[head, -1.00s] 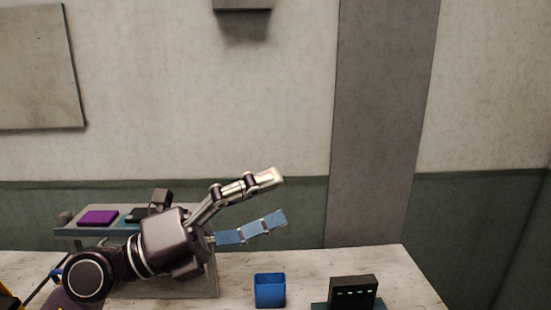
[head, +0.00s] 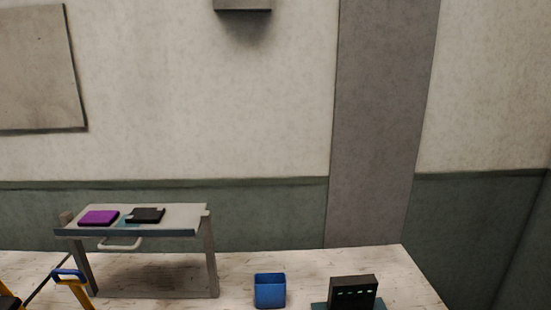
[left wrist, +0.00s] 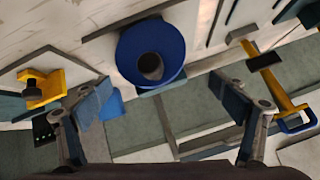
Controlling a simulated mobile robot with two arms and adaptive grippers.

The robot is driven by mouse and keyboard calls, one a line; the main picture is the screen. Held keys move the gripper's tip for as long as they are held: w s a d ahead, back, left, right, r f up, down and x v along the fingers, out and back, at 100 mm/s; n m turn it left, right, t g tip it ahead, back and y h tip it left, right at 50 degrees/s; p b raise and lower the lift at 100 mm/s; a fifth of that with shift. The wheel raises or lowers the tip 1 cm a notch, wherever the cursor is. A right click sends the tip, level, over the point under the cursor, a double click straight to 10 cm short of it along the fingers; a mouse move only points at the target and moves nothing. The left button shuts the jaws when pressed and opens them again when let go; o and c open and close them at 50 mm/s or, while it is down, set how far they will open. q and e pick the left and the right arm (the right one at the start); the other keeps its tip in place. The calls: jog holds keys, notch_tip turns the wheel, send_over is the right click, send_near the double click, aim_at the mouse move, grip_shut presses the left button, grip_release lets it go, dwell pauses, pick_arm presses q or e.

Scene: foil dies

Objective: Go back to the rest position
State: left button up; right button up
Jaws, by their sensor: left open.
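My left gripper (left wrist: 160,102) shows only in the left wrist view, with its two blue-padded fingers spread wide apart. Nothing is held between them. A round blue piece with a dark centre (left wrist: 135,45) lies beyond the fingertips, apart from them. In the head view my left arm is out of frame. My right gripper is in neither view.
A grey raised stand (head: 185,222) on the table bears a purple block (head: 98,218) and a black block (head: 146,215). A blue open bin (head: 270,291) and a black device with green lights (head: 352,293) stand to the right. A yellow tool with blue handle (head: 70,279) is at left.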

pick_arm(q)
jog(key=s+d+f+g+h, duration=0.25)
jog(key=s+f+g, duration=0.5)
jog(key=s, duration=0.75)
jog(key=s+d+f+b, duration=0.1)
jog(key=s+f+b, duration=0.15)
jog(key=f, duration=1.45)
jog(key=s+f+b, duration=0.1)
jog(key=f+b, duration=0.2)
jog(key=f, duration=1.4)
jog(key=s+a+f+b, duration=0.1)
jog(key=s+f+b, duration=0.1)
jog(key=s+f, duration=0.6)
jog(key=s+a+f+g+b, duration=0.1)
jog(key=s+a+f+b, duration=0.1)
jog(key=s+f, duration=0.6)
notch_tip(320, 180, down, 4)
jog(key=shift+s+f+y, duration=0.25)
jog(key=shift+s+y, duration=0.15)
jog(key=shift+y, duration=0.05)
